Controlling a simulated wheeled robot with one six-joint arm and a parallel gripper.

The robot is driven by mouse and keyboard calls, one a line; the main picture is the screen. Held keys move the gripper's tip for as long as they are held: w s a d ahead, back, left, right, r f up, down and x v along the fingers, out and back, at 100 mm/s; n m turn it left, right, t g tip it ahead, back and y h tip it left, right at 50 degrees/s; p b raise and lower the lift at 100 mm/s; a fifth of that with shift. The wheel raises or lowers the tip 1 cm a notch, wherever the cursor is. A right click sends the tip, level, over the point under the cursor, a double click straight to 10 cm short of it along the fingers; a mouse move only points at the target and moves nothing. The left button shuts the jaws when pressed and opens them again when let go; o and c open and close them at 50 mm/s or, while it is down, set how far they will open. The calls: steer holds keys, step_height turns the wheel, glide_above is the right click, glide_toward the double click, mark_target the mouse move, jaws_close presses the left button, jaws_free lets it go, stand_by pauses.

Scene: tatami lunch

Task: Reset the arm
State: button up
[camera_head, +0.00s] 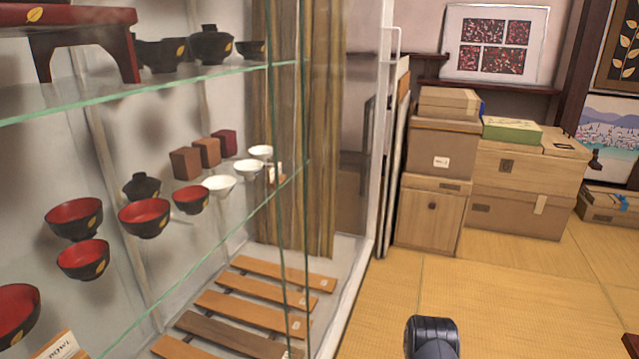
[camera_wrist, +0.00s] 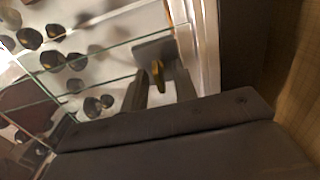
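My gripper (camera_wrist: 162,80) shows in the wrist view as two dark fingers, apart from each other. A grey, flat-looking piece (camera_wrist: 150,47) with a small yellow shape (camera_wrist: 158,72) below it shows at and between the fingertips. I cannot tell what this is, or whether the fingers touch it or it stands beyond them. In the head view only a black rounded part of my arm (camera_head: 432,338) shows at the bottom edge, over the tatami; the fingers are out of that view.
A glass-shelved cabinet (camera_head: 150,90) fills the left, with black-and-red bowls (camera_head: 145,218), white cups (camera_head: 218,186) and small boxes (camera_head: 206,153). Its white frame (camera_head: 384,130) stands beside stacked cartons (camera_head: 455,145). The tatami floor (camera_head: 500,300) is clear in front of the cartons.

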steer(key=p+v, duration=0.3)
steer(key=v, duration=0.7)
steer(key=b+x, duration=0.3)
steer(key=x, duration=0.7)
steer(key=shift+a+f, duration=0.15)
steer(key=shift+n, duration=0.6)
steer(key=n, duration=0.9)
steer(key=shift+n, duration=0.3)
steer(key=n+p, duration=0.1)
steer(key=n, duration=0.3)
steer(key=shift+w+p, duration=0.1)
steer(key=shift+p, duration=0.2)
steer(key=n+p, duration=0.2)
steer(key=n, duration=0.1)
steer(key=shift+d, duration=0.6)
steer(key=shift+s, duration=0.2)
